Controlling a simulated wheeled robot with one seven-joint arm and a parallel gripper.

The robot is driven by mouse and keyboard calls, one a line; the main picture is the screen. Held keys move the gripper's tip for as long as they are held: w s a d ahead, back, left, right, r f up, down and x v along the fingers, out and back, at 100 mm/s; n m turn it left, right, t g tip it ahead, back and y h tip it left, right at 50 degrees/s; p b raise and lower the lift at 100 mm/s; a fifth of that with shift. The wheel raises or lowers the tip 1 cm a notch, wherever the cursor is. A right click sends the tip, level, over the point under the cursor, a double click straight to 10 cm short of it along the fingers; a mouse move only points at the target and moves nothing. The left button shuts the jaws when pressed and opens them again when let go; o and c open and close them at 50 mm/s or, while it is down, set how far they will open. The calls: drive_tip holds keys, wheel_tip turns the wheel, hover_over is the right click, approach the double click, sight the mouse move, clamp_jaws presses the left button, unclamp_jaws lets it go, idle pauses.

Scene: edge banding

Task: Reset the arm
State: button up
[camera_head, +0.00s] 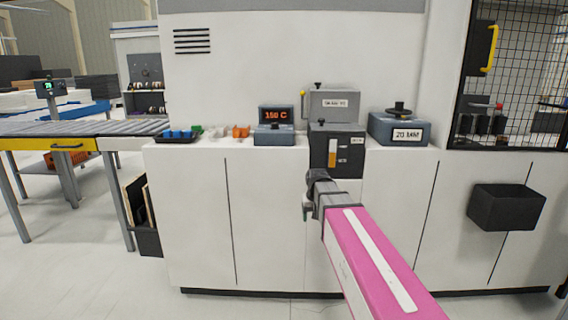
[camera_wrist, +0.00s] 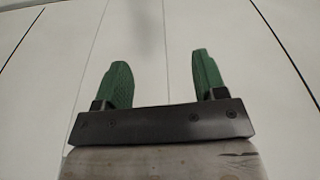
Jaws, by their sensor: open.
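My gripper (camera_wrist: 160,78) shows in the wrist view with two green fingers spread apart. Nothing is between them. They face the plain white cabinet front (camera_wrist: 150,30). In the head view my pink arm reaches forward from the lower right, and its dark wrist end is in front of the cabinet (camera_head: 262,210), just below the counter edge. The fingers are mostly hidden from the head camera behind the wrist.
A black bin (camera_head: 505,207) hangs at right. A roller conveyor (camera_head: 70,127) stands far left.

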drive_tip(key=s+d+f+g, duration=0.1)
drive_tip(key=s+d+f, duration=0.2)
drive_tip(key=s+f, duration=0.5)
drive_tip(key=s+d+f+m, duration=0.1)
drive_tip(key=s+d+f, duration=0.3)
drive_tip(key=s+f, duration=0.4)
drive_tip(key=shift+s+d+f+g, duration=0.2)
drive_tip(key=shift+s+g, duration=0.2)
drive_tip(key=shift+s, duration=0.3)
